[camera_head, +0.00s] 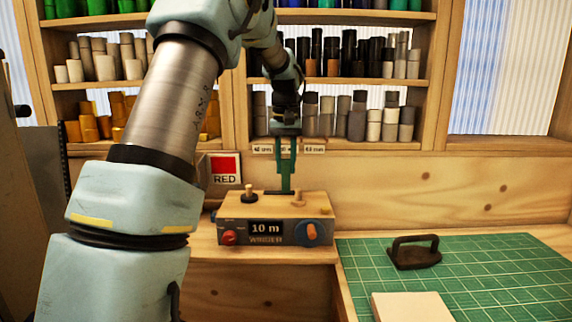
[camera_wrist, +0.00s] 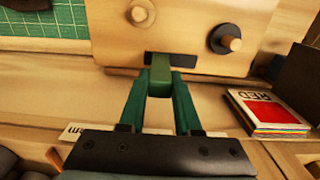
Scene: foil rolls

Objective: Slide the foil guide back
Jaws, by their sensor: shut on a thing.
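The winder (camera_head: 274,227) is a box with a wooden top and a grey front reading "10 m". At the back of its top is a dark slot (camera_wrist: 200,61). My gripper (camera_head: 285,180) points down onto this back part. In the wrist view its two green fingers (camera_wrist: 160,88) close in on a small green block at the slot's left end. This block looks like the foil guide (camera_wrist: 160,70), and my fingers are shut on it. Its lower part is hidden in the slot. In the head view I cannot tell the guide apart from the fingertips.
A RED card (camera_head: 224,167) stands behind at left. A green cutting mat (camera_head: 480,262) with a dark handled tool (camera_head: 414,252) lies at right. Shelves of rolls are behind.

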